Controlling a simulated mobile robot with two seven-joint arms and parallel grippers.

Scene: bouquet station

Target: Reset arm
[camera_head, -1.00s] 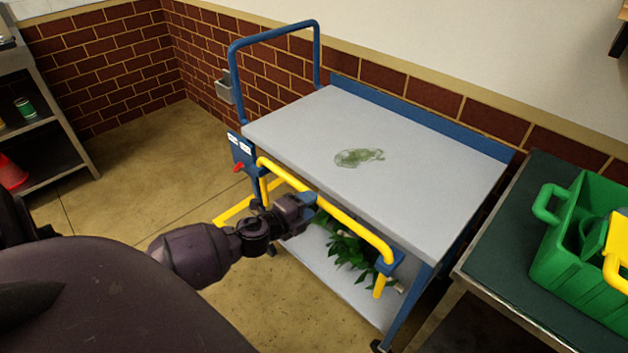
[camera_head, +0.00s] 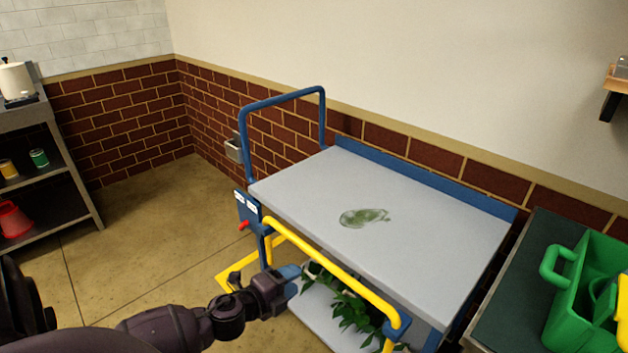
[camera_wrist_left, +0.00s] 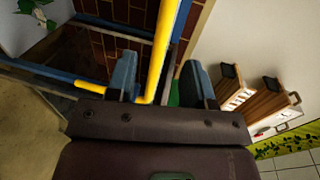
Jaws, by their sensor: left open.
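My left gripper (camera_head: 292,276) is in front of the cart, by its yellow rail (camera_head: 335,269). In the left wrist view the gripper (camera_wrist_left: 160,85) is open, its two blue-grey fingers spread apart. The yellow rail (camera_wrist_left: 163,45) shows between and beyond the fingers there. Whether it touches them I cannot tell. My right gripper is not in view.
The grey-topped cart (camera_head: 420,245) has a green smear (camera_head: 364,218) on top and leafy greenery (camera_head: 350,308) on its lower shelf. A green crate (camera_head: 590,290) stands on a table at right. A shelf unit (camera_head: 60,168) stands at left. Floor between is clear.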

